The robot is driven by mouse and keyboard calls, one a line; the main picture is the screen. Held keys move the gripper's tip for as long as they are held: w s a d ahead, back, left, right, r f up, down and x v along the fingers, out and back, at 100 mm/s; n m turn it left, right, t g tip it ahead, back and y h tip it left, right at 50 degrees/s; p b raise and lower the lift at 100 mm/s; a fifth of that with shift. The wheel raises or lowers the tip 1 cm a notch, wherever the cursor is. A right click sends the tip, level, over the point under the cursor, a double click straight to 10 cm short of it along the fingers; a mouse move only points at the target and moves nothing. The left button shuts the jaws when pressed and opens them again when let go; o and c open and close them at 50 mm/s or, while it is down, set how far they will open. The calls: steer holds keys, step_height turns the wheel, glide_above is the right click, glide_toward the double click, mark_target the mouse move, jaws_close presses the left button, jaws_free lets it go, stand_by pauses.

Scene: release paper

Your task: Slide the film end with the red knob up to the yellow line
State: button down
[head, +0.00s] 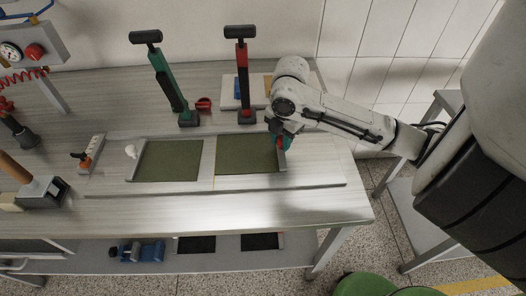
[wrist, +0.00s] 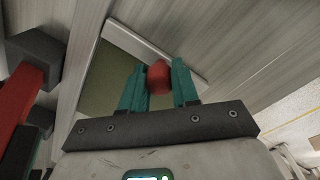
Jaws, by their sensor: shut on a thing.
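Two dark green film panels lie in a pale frame on the bench, a left one (head: 170,160) and a right one (head: 240,160). A pale bar (head: 282,162) edges the right end of the right panel; it also shows in the wrist view (wrist: 125,37). My gripper (head: 281,141) is at this right end. In the wrist view its teal fingers (wrist: 158,85) are shut on the red knob (wrist: 158,75), one on each side. In the head view my gripper mostly hides the knob. I cannot make out a yellow line.
A green-handled tool (head: 166,80) and a red-handled tool (head: 243,75) stand upright behind the film. A metal rail (head: 215,188) runs along the front. The bench right of the film is clear.

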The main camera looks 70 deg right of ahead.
stand_by(0.4)
steer(key=c, duration=0.8)
jaws_free()
steer(key=r, duration=1)
steer(key=shift+s+a+r, duration=0.1)
steer(key=shift+s+r, duration=0.15)
steer(key=shift+r, duration=0.1)
